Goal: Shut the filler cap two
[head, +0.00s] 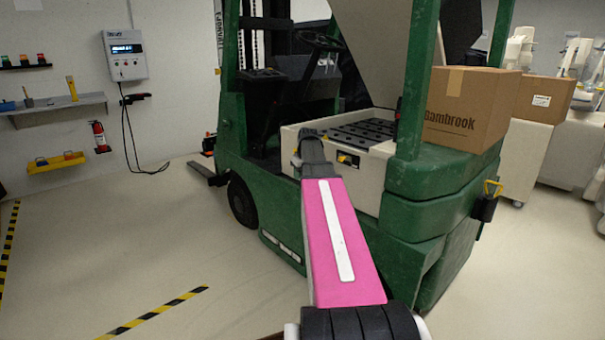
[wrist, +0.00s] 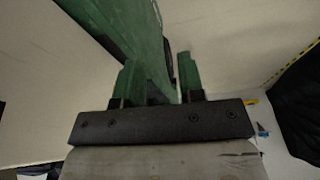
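A battery (head: 375,130) with rows of dark tops lies in the open cream compartment of a green forklift (head: 425,170). Individual filler caps are too small to tell apart, so I cannot say which is cap two or whether it is open. In the head view my gripper (head: 311,146) is at the compartment's near left corner, seen mostly from behind along my pink arm. In the wrist view my gripper (wrist: 160,72) has its two fingers apart with nothing visible held between them. No filler cap shows clearly in the wrist view.
The raised cream hood (head: 385,40) stands over the battery. A green post (head: 412,90) and a cardboard box (head: 470,105) are to its right. A charger (head: 125,55) hangs on the left wall. The floor at left (head: 130,240) is clear.

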